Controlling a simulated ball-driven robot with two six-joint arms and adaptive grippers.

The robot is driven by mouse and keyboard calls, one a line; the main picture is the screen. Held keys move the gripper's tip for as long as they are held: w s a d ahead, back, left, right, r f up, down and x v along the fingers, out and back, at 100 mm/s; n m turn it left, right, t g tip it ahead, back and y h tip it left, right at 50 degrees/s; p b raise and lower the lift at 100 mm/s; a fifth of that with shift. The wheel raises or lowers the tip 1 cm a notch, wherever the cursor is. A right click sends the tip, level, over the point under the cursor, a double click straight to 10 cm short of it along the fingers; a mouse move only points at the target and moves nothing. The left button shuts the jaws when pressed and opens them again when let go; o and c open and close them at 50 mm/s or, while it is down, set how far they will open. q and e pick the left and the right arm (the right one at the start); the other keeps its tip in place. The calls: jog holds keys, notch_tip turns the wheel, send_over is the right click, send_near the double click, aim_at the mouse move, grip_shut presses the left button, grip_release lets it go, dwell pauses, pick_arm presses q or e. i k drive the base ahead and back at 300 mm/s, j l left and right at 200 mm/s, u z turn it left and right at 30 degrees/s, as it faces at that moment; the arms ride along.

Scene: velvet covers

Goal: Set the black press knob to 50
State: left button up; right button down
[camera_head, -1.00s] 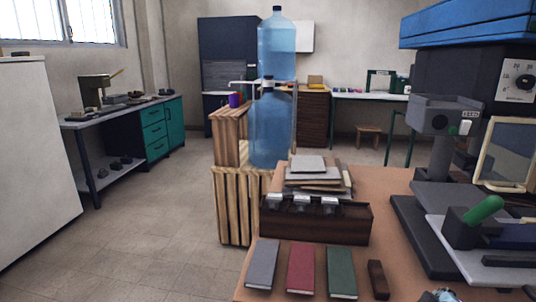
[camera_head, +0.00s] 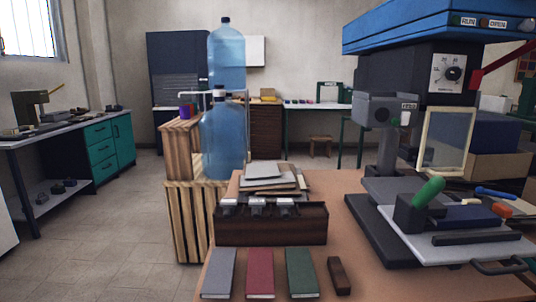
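The black press (camera_head: 400,75) stands on the right, with a blue top slab over its dark body. On its front is a white dial plate with small numbers, and the black knob (camera_head: 453,74) sits in the middle of it. The numbers and the knob's exact setting are too small to read surely. Neither of my grippers shows in this view, so nothing is seen near the knob.
The table (camera_head: 340,190) holds a dark box (camera_head: 270,228) with metal pieces, several notebooks, and a press base (camera_head: 375,235) with a green-handled tool. A framed panel (camera_head: 446,142) stands below the knob. Blue water bottles (camera_head: 222,140) rise at the left. Open floor (camera_head: 110,235) lies left.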

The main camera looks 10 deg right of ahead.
aim_at(453, 73)
jog(key=z, duration=1.2)
